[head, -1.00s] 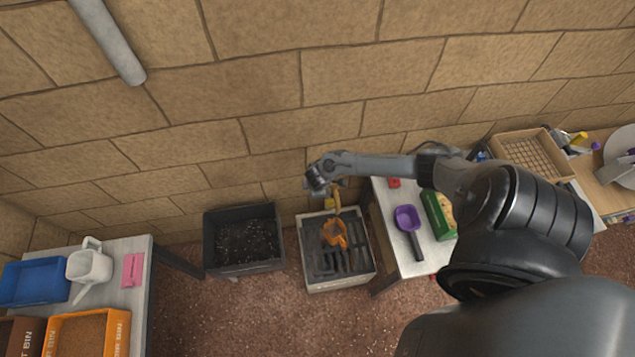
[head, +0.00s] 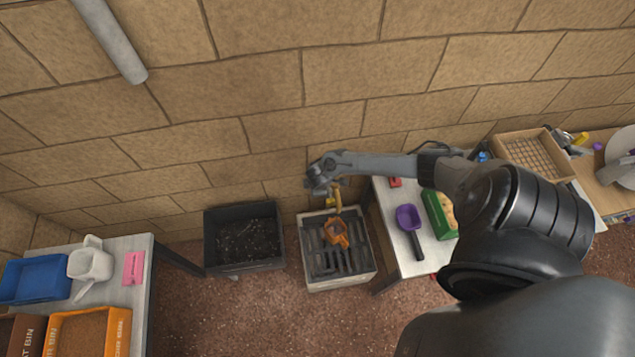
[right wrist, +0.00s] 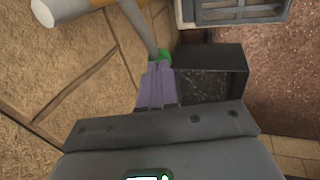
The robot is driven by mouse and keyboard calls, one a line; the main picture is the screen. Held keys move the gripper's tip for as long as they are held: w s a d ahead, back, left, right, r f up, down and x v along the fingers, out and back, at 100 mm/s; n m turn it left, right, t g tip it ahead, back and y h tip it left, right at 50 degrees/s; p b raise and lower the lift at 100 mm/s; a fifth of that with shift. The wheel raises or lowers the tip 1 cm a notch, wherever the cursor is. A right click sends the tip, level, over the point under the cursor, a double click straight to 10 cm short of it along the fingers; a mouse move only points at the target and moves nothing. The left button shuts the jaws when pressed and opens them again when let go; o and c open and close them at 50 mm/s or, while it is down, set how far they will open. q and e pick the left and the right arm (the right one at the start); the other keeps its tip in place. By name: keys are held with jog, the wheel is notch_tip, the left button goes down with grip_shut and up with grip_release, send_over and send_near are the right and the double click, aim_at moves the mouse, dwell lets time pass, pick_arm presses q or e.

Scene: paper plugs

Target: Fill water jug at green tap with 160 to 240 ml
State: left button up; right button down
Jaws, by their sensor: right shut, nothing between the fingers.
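An orange jug (head: 336,232) stands on the dark grate of a pale basin (head: 340,284), below a yellowish tap spout (head: 335,197). Its water level cannot be made out. My right gripper (head: 318,184) is up by the wall at the tap, above and a little left of the jug. In the right wrist view, its purple-grey fingers (right wrist: 158,84) are shut with nothing between them. Their tips are close to the tap's green part (right wrist: 160,56), at the end of a grey pipe; whether they touch it is unclear. My left gripper is out of view.
A black bin of dark soil (head: 244,238) stands left of the basin. A side table right of the basin holds a purple scoop (head: 409,218) and a green box (head: 437,214). A white watering can (head: 91,262) stands on the left table. The floor in front is clear.

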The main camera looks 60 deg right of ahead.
jog(key=p+v, duration=0.8)
jog(key=v, duration=0.6)
jog(key=shift+s, duration=0.25)
jog(key=shift+s, duration=0.1)
dwell(0.3)
